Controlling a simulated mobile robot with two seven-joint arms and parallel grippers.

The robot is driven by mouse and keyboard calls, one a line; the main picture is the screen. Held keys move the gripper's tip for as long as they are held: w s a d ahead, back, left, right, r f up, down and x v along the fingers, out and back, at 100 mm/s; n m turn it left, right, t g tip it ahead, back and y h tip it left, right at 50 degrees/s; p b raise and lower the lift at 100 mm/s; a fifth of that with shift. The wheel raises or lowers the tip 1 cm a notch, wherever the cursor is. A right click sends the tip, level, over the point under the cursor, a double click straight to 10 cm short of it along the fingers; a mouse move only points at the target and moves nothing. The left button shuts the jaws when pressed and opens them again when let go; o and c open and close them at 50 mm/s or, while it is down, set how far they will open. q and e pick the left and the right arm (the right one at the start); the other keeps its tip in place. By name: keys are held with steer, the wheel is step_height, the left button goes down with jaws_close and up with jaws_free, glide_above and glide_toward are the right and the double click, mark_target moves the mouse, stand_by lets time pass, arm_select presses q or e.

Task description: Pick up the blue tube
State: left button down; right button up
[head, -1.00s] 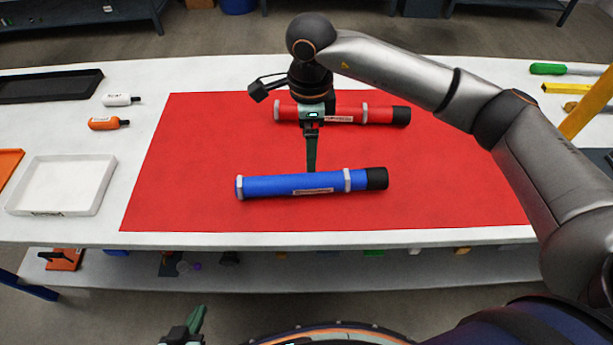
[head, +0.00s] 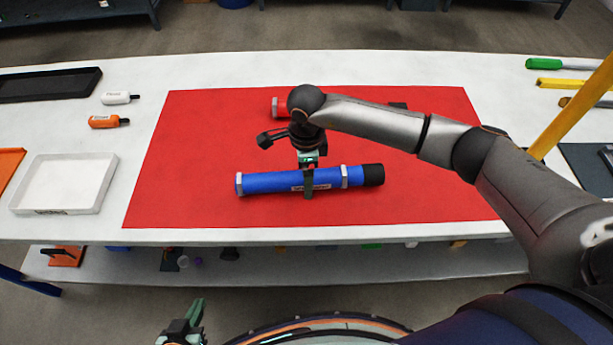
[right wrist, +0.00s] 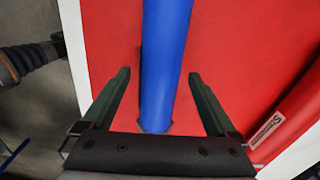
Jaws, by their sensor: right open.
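The blue tube (head: 270,183) lies on the red mat (head: 180,150) in the head view, with light collars near its ends and a black right end. My right gripper (head: 308,193) is over the tube, right of its middle, pointing down. In the right wrist view the open fingers of my right gripper (right wrist: 160,74) stand on either side of the blue tube (right wrist: 166,50), with gaps showing. My left gripper (head: 190,322) is low at the bottom edge of the head view, away from the table; its jaw opening is unclear.
A red tube (head: 279,107) lies behind, mostly hidden by my right arm. A white tray (head: 62,206), an orange bottle (head: 103,122) and a white bottle (head: 115,98) are at left. Tools such as a green-handled one (head: 543,64) lie at far right. The mat's left part is clear.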

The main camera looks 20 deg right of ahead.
jaws_close()
stand_by(0.8)
